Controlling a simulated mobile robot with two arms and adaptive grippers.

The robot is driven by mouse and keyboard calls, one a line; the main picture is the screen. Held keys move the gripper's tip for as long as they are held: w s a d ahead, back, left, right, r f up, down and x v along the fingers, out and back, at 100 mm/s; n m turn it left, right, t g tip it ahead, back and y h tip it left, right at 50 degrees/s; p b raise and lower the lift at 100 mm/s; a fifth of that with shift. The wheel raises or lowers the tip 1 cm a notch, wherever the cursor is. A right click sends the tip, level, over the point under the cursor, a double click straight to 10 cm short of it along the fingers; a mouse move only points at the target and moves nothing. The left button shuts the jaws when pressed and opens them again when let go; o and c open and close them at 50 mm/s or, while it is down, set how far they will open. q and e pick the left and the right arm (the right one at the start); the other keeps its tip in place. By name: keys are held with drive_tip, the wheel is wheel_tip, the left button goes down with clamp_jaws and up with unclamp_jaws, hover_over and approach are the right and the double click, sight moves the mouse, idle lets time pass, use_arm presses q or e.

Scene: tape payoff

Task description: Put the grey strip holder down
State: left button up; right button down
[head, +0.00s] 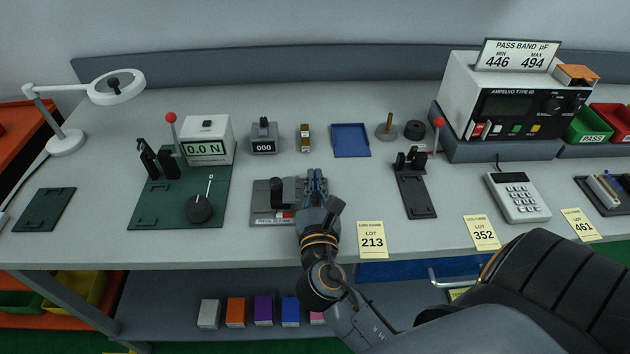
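My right gripper (316,180) is over the middle of the bench, its fingers pointing away from me and close together. I cannot make out whether anything is between them. Just left of it, a flat grey fixture (263,197) with a black upright block and a printed label lies on the bench; the gripper and wrist overlap its right end. I cannot tell whether the gripper touches it. No separate grey strip holder can be made out for certain; the gripper may hide it. My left gripper is out of view.
A green plate (160,212) with a dial and clamp stands left. A blue tray (350,139) lies beyond the gripper. A dark fixture (412,192) with a red-knobbed lever stands right, before the meter (490,95). A yellow lot card (372,240) hangs at the front edge.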

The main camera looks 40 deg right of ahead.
drive_tip(key=c, duration=1.5)
unclamp_jaws()
drive_tip(key=shift+f, duration=0.15)
drive_tip(key=shift+s, duration=0.1)
drive_tip(key=b+v, duration=0.2)
drive_tip(key=v, duration=0.8)
drive_tip(key=shift+s+a, duration=0.2)
drive_tip(key=shift+s, duration=0.05)
drive_tip(key=shift+s+a, duration=0.3)
drive_tip(key=shift+s, duration=0.2)
